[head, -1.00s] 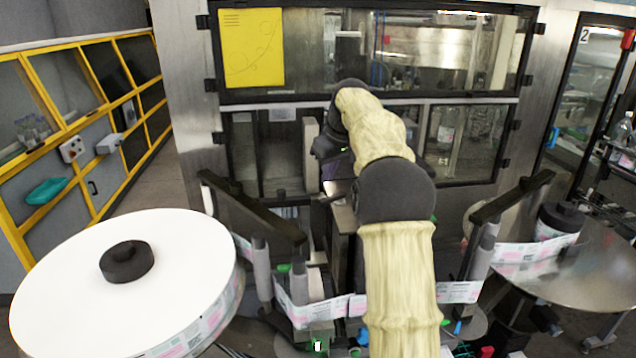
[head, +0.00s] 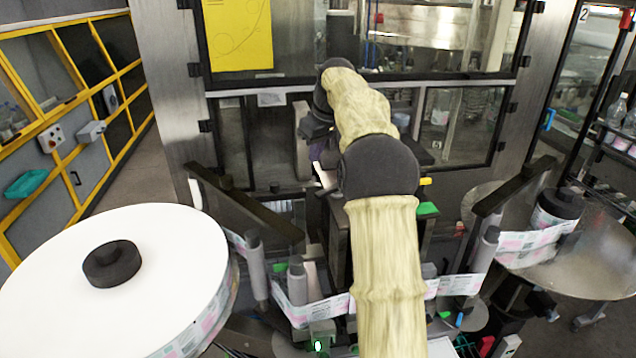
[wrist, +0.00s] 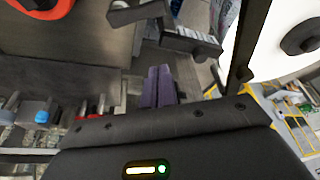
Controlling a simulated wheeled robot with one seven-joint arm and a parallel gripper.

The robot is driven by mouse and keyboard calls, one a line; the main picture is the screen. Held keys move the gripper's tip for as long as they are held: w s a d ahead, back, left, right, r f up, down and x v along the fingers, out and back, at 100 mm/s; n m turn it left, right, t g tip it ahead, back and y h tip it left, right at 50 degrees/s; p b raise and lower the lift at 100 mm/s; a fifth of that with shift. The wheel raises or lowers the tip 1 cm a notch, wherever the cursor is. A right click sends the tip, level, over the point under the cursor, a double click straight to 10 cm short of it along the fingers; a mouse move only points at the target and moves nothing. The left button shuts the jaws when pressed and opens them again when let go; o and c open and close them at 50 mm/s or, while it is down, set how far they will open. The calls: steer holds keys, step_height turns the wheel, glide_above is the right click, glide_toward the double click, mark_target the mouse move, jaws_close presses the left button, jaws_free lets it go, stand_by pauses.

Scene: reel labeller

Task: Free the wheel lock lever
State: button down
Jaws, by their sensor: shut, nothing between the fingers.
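My gripper (wrist: 160,88) shows in the wrist view as two purple fingers, shut together with nothing between them. In the head view my gripper is partly hidden behind my own arm, in front of the labeller's cabinet. No part can be picked out for certain as the wheel lock lever. A dark bracket-like arm with a ribbed light block (wrist: 185,38) lies just beyond the fingertips in the wrist view, apparently apart from them. An orange-red ring (wrist: 40,8) around a dark centre shows at that view's top left.
A large white label reel (head: 150,290) with a black hub (head: 112,264) stands at left. A metal disc (head: 590,262) stands at right. Label web runs past rollers (head: 297,282) below my arm. A green block (head: 428,208) lies right of my arm. Glazed cabinet doors (head: 460,130) stand behind.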

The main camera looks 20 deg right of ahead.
mark_target(330, 194)
step_height(330, 194, down, 9)
steer(key=s+p, duration=0.1)
steer(key=p, duration=0.3)
steer(key=shift+d+r+p, duration=0.15)
steer(key=shift+r+p, duration=0.05)
steer(key=shift+p, duration=0.1)
steer(key=shift+s+d+f, duration=0.1)
steer(key=shift+s, duration=0.05)
stand_by(0.3)
